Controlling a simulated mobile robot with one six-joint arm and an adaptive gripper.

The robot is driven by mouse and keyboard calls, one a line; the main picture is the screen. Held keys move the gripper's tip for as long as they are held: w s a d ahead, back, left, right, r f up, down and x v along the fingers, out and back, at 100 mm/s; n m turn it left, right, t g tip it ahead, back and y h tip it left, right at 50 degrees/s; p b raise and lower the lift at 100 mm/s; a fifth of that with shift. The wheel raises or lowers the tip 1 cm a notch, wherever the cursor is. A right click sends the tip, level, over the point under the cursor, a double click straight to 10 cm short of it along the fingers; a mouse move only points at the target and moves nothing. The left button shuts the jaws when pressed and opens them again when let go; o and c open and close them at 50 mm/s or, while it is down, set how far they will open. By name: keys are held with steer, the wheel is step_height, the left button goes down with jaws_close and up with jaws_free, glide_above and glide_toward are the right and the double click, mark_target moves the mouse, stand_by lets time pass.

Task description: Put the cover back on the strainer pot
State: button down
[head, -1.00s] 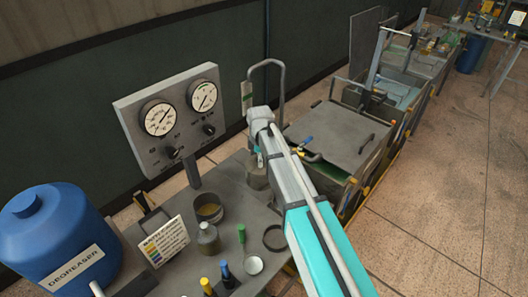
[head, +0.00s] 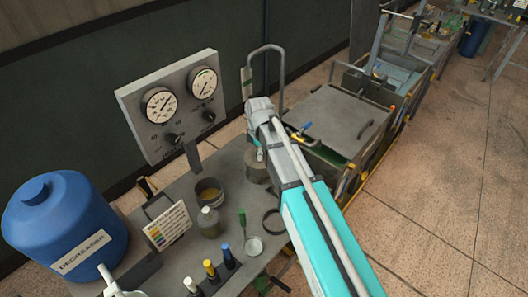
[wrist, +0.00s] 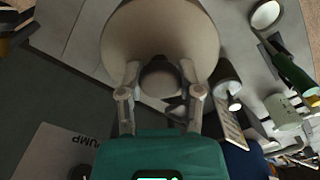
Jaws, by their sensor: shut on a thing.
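My gripper (wrist: 160,82) is shut on the knob of a broad, round, beige-grey cover (wrist: 160,32) in the wrist view. The knob sits between the two fingers. In the head view my gripper (head: 261,153) is over a grey round body (head: 256,171), which looks like the strainer pot, on the bench top. My arm and fingers hide part of it. I cannot tell whether the cover touches the pot's rim or is just above it. An open round pot (head: 208,191) with a brownish inside stands to its left.
A bottle (head: 209,223), a dark ring (head: 272,219), a small pale dish (head: 253,246) and several coloured-handled tools stand in front. A gauge panel (head: 170,108) rises behind. A blue degreaser drum (head: 65,225) and colour-chart sign (head: 168,227) are left.

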step_height(320, 180, down, 8)
steer(key=b, duration=0.7)
steer(key=shift+r+b, duration=0.25)
steer(key=shift+b, duration=0.05)
